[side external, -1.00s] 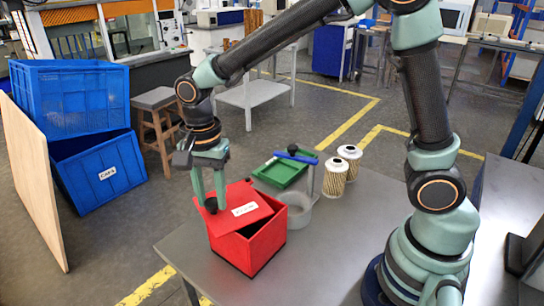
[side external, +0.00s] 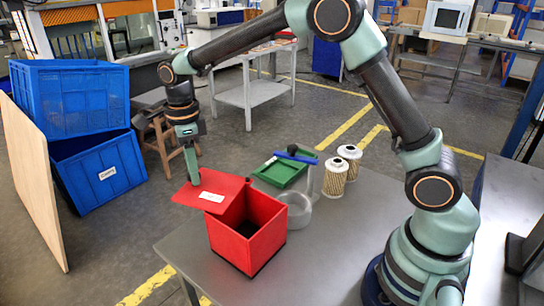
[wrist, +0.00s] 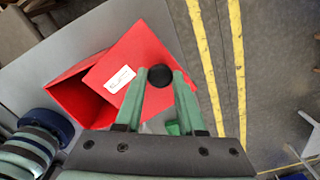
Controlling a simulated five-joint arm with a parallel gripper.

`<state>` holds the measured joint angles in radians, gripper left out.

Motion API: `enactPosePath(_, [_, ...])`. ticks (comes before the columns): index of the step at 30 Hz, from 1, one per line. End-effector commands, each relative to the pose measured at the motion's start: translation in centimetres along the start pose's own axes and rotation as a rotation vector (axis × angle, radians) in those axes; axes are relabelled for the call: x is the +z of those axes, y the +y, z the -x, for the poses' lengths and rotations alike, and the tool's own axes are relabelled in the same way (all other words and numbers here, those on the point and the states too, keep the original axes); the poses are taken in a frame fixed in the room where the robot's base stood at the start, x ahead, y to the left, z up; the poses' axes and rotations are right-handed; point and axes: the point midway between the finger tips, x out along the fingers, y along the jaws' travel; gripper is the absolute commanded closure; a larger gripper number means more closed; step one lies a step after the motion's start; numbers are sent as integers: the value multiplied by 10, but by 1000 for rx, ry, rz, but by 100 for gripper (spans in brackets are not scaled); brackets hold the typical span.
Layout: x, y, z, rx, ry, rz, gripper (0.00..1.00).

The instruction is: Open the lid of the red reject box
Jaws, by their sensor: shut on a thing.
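The red reject box (side external: 262,238) stands on the grey table, its dark inside partly uncovered. Its red lid (side external: 225,184) with a white label lies beyond the box's back left rim in the side view, slanted and jutting out past it. I cannot tell whether lid and box still touch. In the wrist view the lid (wrist: 140,50) overlaps the box (wrist: 75,88). My gripper (side external: 194,180) is at the lid's outer end, shut on its black knob (wrist: 160,75), which sits between my two fingertips (wrist: 160,80) in the wrist view.
Blue crates (side external: 98,170) are on the floor at left. The table's front is clear.

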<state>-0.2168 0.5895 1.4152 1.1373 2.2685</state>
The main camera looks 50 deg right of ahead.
Motion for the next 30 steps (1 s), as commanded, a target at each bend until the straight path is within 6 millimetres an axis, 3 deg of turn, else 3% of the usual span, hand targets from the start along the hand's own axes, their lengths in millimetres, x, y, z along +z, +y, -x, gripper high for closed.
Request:
enactPosePath(10, [-8, -20, 1, -3, -3, -175, 100])
enactPosePath(29, [-10, -24, 1, -3, -2, -219, 100])
enactPosePath(30, [-10, -24, 1, -3, -2, -219, 50])
